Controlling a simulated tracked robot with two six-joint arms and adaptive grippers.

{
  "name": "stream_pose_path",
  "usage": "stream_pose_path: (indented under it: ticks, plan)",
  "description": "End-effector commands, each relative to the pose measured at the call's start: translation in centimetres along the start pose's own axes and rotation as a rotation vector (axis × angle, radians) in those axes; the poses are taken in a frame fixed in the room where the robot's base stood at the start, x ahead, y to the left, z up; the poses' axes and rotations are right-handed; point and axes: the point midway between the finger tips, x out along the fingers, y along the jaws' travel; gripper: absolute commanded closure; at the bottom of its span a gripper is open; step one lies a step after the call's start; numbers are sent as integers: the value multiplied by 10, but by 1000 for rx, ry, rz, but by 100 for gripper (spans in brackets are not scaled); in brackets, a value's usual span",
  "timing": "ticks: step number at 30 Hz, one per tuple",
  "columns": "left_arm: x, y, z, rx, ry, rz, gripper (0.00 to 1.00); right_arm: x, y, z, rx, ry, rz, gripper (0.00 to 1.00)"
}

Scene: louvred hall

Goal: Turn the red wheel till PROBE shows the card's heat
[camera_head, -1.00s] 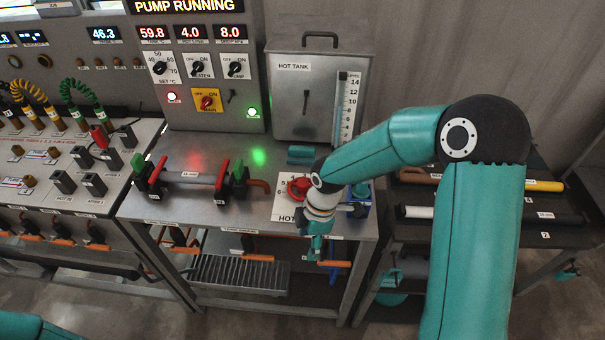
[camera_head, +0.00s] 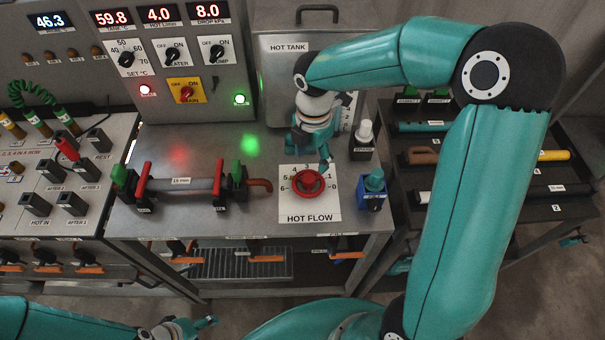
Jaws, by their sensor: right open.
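The red wheel (camera_head: 308,183) sits on a white HOT FLOW plate (camera_head: 310,213) with a numbered scale around it, on the steel bench. My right gripper (camera_head: 311,158) is open just behind the wheel, its fingers pointing down. One fingertip overlaps the plate near the wheel's far edge; I cannot tell whether it touches. The wheel is not gripped. A display (camera_head: 49,19) at upper left reads 46.3; its small label is too blurred to read surely. I see no card with a heat on it. My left gripper (camera_head: 206,322) is low at the bottom edge, away from the bench; its fingers are unclear.
A blue valve block (camera_head: 373,192) and a white-topped SPARE piece (camera_head: 363,140) stand right of the wheel. A pipe (camera_head: 185,184) with red and green levers lies left. The HOT TANK (camera_head: 290,75) stands behind. A dark rack (camera_head: 500,160) is at right.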

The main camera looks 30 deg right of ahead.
Motion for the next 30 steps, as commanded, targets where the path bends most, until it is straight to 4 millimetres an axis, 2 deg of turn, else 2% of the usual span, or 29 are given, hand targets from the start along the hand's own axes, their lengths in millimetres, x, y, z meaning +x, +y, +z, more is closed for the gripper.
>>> stream_pose_path:
  ticks: [18,20,30]
  plan:
    - [68,-25,0,-1,-1,0,37,87,6,-6,-15,3,-2,40]
    - [60,-22,0,-1,-1,0,37,77,6,-6,-15,2,-1,40]
    - [70,-26,0,0,-1,0,37,92,6,-6,-15,2,-2,40]
